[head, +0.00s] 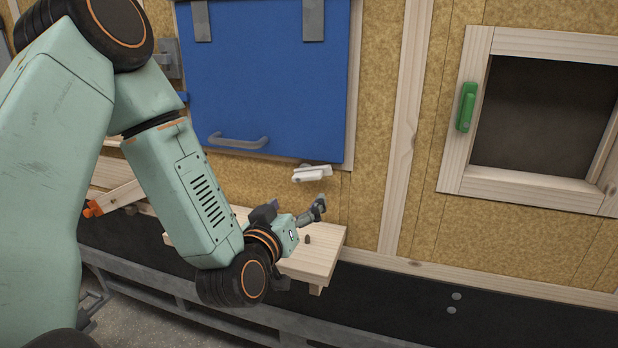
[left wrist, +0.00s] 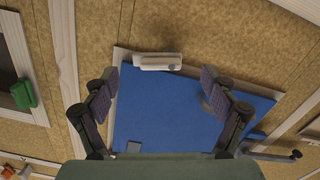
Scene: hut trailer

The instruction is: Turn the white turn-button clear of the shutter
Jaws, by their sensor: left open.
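The white turn-button (head: 312,174) sits at the lower edge of the blue shutter (head: 265,85), near its right corner. It lies roughly level, along the edge; I cannot tell whether it overlaps the shutter. My left gripper (head: 313,223) is below the button in the head view, open and empty. In the left wrist view the button (left wrist: 158,62) shows beyond and between the spread fingertips of my left gripper (left wrist: 160,80), apart from them. The shutter (left wrist: 165,110) fills the middle of that view. My right gripper is not in view.
A grey bar handle (head: 238,141) is on the shutter's lower part. A wooden shelf (head: 320,255) juts out below, under my left gripper. A green handle (head: 466,107) is on the wooden frame (head: 451,160) of a dark opening at right. An orange-ended wooden piece (head: 115,198) is at left.

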